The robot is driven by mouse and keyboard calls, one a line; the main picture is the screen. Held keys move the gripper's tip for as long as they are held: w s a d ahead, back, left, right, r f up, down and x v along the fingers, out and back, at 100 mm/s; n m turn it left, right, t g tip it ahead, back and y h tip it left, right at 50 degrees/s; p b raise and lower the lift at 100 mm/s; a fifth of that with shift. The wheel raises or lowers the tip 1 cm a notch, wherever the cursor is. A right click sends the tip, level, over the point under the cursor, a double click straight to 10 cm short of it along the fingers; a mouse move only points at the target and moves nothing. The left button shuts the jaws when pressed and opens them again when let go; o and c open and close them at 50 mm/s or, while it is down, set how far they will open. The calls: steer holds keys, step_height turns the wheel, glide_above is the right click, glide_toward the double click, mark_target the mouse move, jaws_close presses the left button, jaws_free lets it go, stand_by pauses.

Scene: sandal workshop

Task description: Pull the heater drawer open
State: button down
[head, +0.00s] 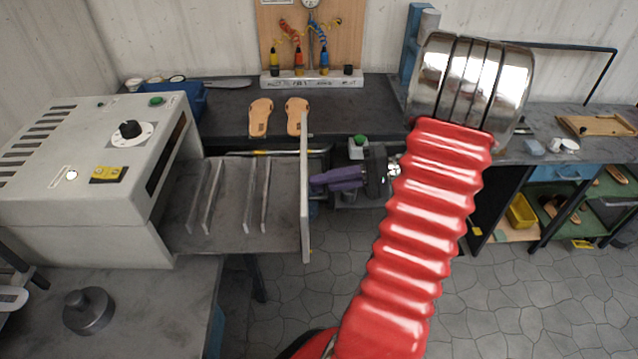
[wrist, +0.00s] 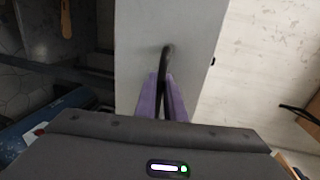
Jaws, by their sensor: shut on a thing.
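The heater (head: 60,215) is a pale grey box with a dial and vents on its bench at the left of the head view. Its drawer (head: 284,232) stands out to the right, showing a dark tray with upright metal ribs and no sandals on it. The drawer's light front panel (head: 305,210) also shows in the wrist view (wrist: 135,60). My gripper (head: 316,182), with purple fingers, is at the outer side of this panel. In the wrist view the fingers (wrist: 163,88) are shut on the dark curved handle (wrist: 165,58). The handle is hidden in the head view.
A dark bench (head: 225,125) behind holds two tan sandal soles (head: 260,118) (head: 297,115). A dark round weight (head: 88,310) stands on the front left bench. Shelves with a yellow bin (head: 521,210) are at right. Tiled floor is open below the drawer.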

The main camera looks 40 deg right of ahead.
steer(key=shift+f, duration=0.2)
steer(key=c, duration=2.1)
jaws_free()
steer(key=shift+r, duration=0.1)
steer(key=v, duration=1.3)
steer(key=shift+s+d, duration=0.25)
steer(key=shift+s, duration=0.05)
